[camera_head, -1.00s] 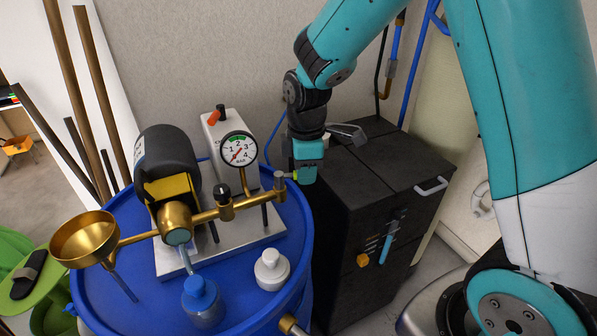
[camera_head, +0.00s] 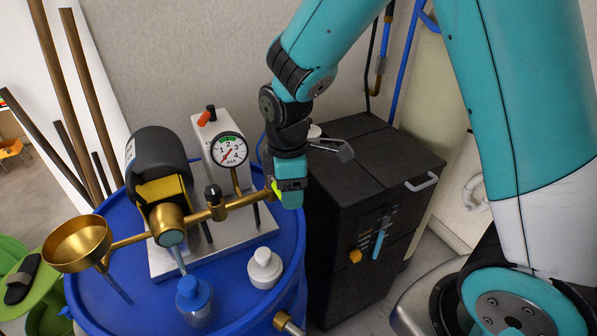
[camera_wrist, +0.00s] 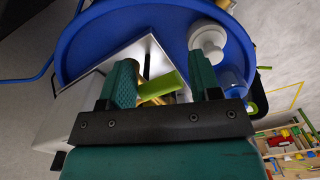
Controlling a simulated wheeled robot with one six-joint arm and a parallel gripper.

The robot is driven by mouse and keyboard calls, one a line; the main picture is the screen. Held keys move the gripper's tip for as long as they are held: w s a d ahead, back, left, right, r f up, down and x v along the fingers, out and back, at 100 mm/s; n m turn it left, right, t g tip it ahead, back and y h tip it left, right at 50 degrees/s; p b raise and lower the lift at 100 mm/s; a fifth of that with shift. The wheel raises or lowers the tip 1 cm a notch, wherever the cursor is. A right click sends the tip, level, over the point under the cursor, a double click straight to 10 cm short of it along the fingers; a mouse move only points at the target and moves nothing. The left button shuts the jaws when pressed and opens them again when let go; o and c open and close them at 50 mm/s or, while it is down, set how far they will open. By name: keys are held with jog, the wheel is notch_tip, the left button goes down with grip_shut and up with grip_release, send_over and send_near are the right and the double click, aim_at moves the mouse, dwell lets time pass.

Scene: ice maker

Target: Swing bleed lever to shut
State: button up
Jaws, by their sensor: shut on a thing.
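The bleed lever (camera_head: 277,189) is a small yellow-green handle at the right end of a brass pipe (camera_head: 238,203) on the blue drum. My gripper (camera_head: 290,190) is at that pipe end and shut on the lever. In the wrist view, the lever (camera_wrist: 162,86) lies slanted between the two teal fingers of my gripper (camera_wrist: 164,82). The fingers hide part of the brass fitting, and the lever's exact angle to the pipe is hard to tell.
A gauge (camera_head: 228,150), a black motor (camera_head: 157,160) and a brass funnel (camera_head: 77,243) crowd the blue drum (camera_head: 100,310). White (camera_head: 265,268) and blue-capped bottles (camera_head: 195,300) stand at its front. A dark cabinet (camera_head: 375,175) stands close to the right of my gripper.

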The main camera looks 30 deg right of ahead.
jog(key=shift+w+a+r+p, duration=0.55)
jog(key=shift+a+r, duration=0.05)
jog(key=shift+r, duration=0.1)
notch_tip(320, 180, up, 6)
jog(key=p, duration=0.5)
jog(key=shift+f, duration=0.15)
jog(key=s+a+r+m+y+b, duration=0.2)
jog(key=s+r+m, duration=0.1)
jog(key=s, duration=0.6)
jog(key=s+a+r+m+y+b, duration=0.2)
jog(key=s+r, duration=0.3)
jog(key=s, duration=0.5)
jog(key=shift+a+r+m+b, duration=0.25)
jog(key=shift+a+m+b, duration=0.25)
jog(key=shift+m, duration=0.4)
